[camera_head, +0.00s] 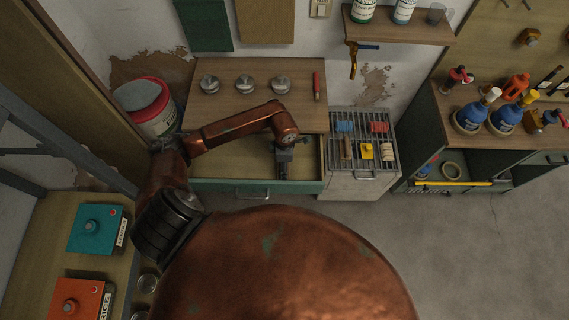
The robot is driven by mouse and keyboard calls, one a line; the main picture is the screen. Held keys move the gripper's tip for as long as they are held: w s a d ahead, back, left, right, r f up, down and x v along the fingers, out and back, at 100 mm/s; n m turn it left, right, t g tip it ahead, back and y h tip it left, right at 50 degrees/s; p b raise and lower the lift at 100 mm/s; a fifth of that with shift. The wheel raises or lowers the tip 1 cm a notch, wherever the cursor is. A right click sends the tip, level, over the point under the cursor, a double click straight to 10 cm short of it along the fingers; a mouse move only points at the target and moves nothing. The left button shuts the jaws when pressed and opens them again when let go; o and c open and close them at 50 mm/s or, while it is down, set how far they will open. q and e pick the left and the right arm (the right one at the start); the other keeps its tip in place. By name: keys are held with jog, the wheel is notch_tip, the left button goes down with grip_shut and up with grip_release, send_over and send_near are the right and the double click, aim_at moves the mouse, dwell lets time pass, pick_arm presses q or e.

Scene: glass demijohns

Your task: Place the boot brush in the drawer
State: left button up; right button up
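The open drawer (230,186) has a green front and a pale wooden floor, and it sticks out under the wooden worktop. My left gripper (283,181) points down over the right part of the drawer. It is small and dark here, and I cannot tell if its fingers are apart or hold anything. No boot brush can be made out for certain. A narrow brown wooden item (347,149) on the wire rack may be a brush, but it is too small to tell. My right gripper is not in view.
The wire rack (362,167), right of the drawer, also bears a blue block (344,126), a red block (379,127) and a yellow item (366,151). Three metal lids (245,84) and a red-handled tool (317,86) lie on the worktop (222,112). A bucket (150,108) stands left.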

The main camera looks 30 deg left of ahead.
pick_arm(q)
jog(key=shift+f, duration=0.15)
jog(key=o, duration=2)
jog(key=shift+c, duration=0.2)
notch_tip(320, 180, up, 12)
jog(key=shift+p, duration=0.35)
